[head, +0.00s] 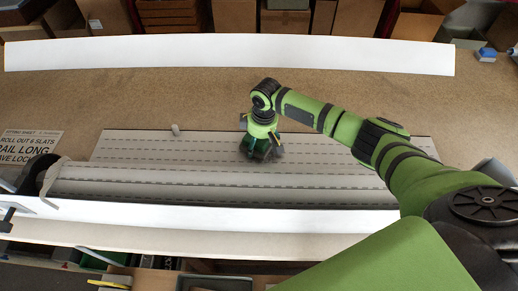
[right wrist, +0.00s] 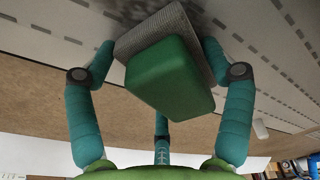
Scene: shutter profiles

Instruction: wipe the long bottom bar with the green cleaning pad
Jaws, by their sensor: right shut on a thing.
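The green cleaning pad (right wrist: 168,78), with a grey scrubbing face, is held between the teal fingers of my right gripper (head: 262,155). Those fingers (right wrist: 160,75) are shut on its sides in the right wrist view. The pad is over the far part of the grey slatted shutter (head: 120,146); I cannot tell whether it touches. Dark smudges (right wrist: 130,12) show on the surface beside the pad. Long white bars lie at the back (head: 230,52) and along the front (head: 220,217); I cannot tell which part is the bottom bar. My left gripper is not in view.
The rolled part of the shutter (head: 62,178) ends at the left front. A small pale peg (head: 176,130) stands at the shutter's far edge. A printed sign (head: 30,146) lies at left. Boxes (head: 285,20) line the back. The brown tabletop (head: 150,95) behind the shutter is clear.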

